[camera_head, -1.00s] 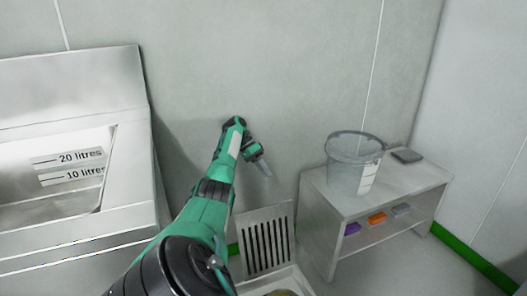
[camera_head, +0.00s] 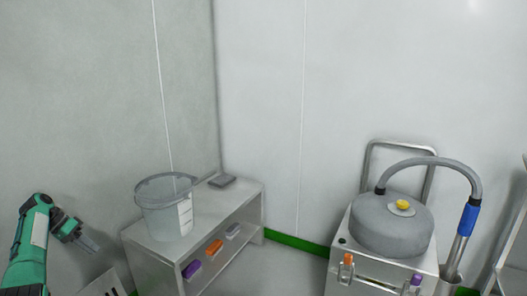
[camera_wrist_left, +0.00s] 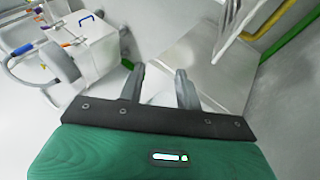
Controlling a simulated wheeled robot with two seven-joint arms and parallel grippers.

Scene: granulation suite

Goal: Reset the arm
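My left arm comes in at the lower left of the head view, green and black. Its gripper (camera_head: 88,243) hangs in the air to the left of the steel bench, apart from it. In the left wrist view the two grey fingers of the left gripper (camera_wrist_left: 160,88) stand apart with nothing between them. My right arm and gripper are not in view.
A clear bucket (camera_head: 160,222) and a dark flat item (camera_head: 222,181) stand on the steel bench (camera_head: 215,207). Purple (camera_head: 192,269), orange (camera_head: 215,247) and grey (camera_head: 233,230) items sit on its lower shelf. A vacuum unit (camera_head: 392,225) with a hose stands at right.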

